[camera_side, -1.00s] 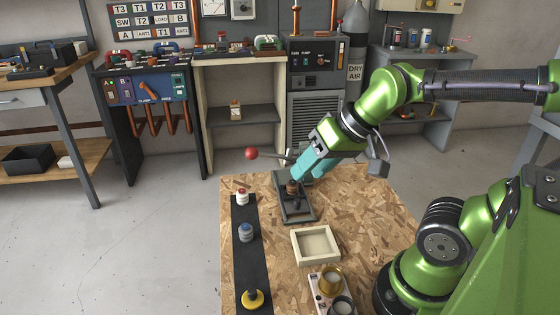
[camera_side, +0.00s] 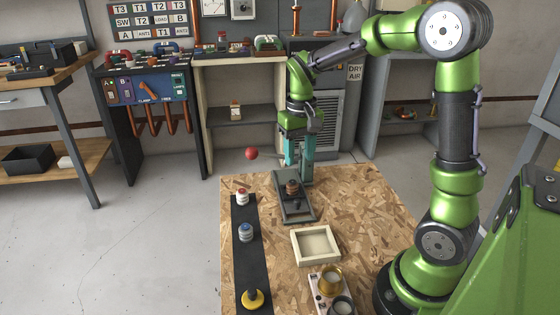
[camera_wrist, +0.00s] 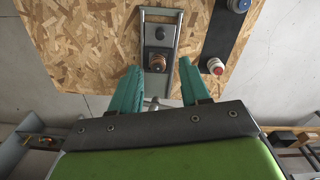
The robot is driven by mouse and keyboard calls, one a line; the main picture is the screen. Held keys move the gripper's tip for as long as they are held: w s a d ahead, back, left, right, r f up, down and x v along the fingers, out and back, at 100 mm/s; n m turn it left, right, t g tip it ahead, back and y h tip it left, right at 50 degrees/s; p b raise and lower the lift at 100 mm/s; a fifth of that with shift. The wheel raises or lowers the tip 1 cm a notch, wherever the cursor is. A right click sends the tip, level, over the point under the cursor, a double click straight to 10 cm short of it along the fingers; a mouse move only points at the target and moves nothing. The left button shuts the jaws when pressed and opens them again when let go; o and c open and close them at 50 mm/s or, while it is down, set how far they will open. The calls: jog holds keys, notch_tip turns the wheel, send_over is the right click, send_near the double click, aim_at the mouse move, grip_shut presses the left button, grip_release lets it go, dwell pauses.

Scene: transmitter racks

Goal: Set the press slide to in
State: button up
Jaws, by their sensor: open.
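The press (camera_side: 297,211) is a long dark grey frame on the chipboard table, with a brown copper-coloured round part (camera_side: 292,188) on its bed. It also shows in the wrist view (camera_wrist: 177,38), the copper-coloured part (camera_wrist: 156,62) lying between the finger lines. My gripper (camera_side: 298,174) is open, teal fingers pointing down at the far end of the press. No contact can be made out. Whether the slide is in or out cannot be told.
A dark strip (camera_side: 244,273) left of the press carries a red-and-white button (camera_side: 242,197), a blue one (camera_side: 246,232) and a yellow one (camera_side: 253,299). A pale square tray (camera_side: 298,257) and a block with round cups (camera_side: 318,299) stand nearer. The right of the table is bare.

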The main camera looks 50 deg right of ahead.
aim_at(298, 199)
notch_tip(298, 199, down, 14)
jog(key=shift+r, duration=0.2)
grip_shut()
dwell(0.4)
